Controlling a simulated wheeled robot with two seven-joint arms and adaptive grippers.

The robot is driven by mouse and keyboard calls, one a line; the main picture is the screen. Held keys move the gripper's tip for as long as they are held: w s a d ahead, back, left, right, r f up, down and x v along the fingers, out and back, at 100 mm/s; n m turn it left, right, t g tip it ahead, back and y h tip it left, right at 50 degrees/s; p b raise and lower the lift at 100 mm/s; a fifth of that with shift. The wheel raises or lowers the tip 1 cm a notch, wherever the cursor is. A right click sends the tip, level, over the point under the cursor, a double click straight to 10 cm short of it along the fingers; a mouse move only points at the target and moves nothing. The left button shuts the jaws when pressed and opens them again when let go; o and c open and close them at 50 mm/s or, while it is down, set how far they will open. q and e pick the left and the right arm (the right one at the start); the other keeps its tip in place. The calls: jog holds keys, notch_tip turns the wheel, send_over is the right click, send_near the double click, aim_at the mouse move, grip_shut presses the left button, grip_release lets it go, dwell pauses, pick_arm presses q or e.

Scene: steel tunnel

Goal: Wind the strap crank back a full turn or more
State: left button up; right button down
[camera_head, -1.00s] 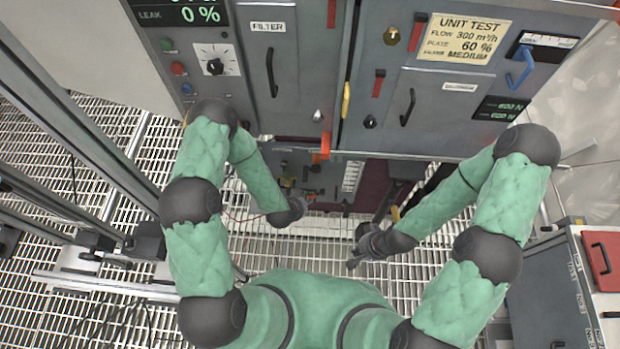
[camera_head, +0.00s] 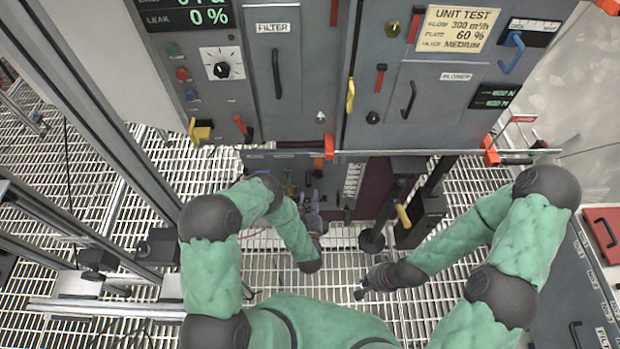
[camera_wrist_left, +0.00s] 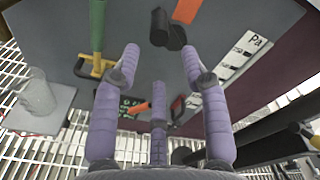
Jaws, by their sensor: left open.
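In the left wrist view, a black cylindrical handle (camera_wrist_left: 163,28) stands out from the grey lower panel, beside an orange strip (camera_wrist_left: 186,10). It may be the strap crank, but I cannot be sure. My left gripper (camera_wrist_left: 160,62) is open, its purple fingers pointing at the panel and apart from the handle, which lies just beyond the fingertips. In the head view my left gripper (camera_head: 311,205) is in front of the low panel under the cabinet and partly hides it. My right gripper (camera_head: 374,283) hangs low over the grating; its fingers are too small to read.
The cabinet (camera_head: 432,105) with several handles overhangs the low panel. A black post with a yellow lever (camera_head: 403,215) stands right of my left gripper. In the wrist view a green bar with a yellow bracket (camera_wrist_left: 95,65) is at left, a Pa scale (camera_wrist_left: 240,55) at right.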

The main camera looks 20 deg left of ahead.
aim_at(309, 176)
pick_arm(q)
jog(key=shift+m+t+y, duration=0.4)
jog(key=shift+m+t, duration=0.1)
jog(key=shift+m, duration=0.2)
jog(key=b+x, duration=0.1)
jog(key=x, duration=0.3)
jog(key=b+x, duration=0.2)
jog(key=x, duration=0.3)
jog(key=shift+a+r, duration=0.15)
jog(key=shift+r, duration=0.05)
jog(key=shift+w+a+r+b, duration=0.15)
jog(key=shift+w+b, duration=0.15)
jog(key=shift+w, duration=0.25)
grip_shut()
